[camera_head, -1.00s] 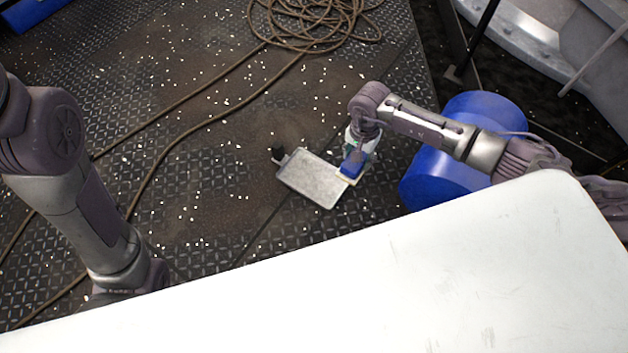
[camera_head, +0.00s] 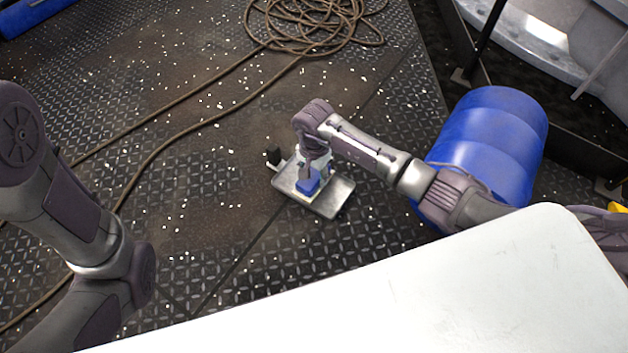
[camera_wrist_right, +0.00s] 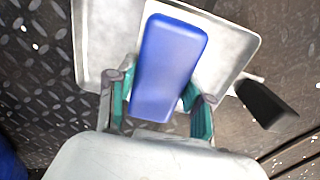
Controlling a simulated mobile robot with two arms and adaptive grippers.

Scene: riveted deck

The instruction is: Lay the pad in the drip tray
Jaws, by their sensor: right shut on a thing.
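The drip tray (camera_head: 336,198) is a shallow grey metal tray lying on the deck; its rim and floor also show in the right wrist view (camera_wrist_right: 101,38). The blue pad (camera_head: 308,187) is over the middle of the tray. My right gripper (camera_head: 316,172) is shut on the pad, above the tray. Whether the pad touches the tray floor I cannot tell. My left arm shows at the left, but its gripper is out of sight.
A black grip-like piece (camera_head: 273,156) sits at the tray's left end. A blue drum (camera_head: 492,135) stands to the right, close behind my right arm. A coiled brown rope (camera_head: 310,25) lies at the back, with strands running left. Deck around the tray is otherwise clear.

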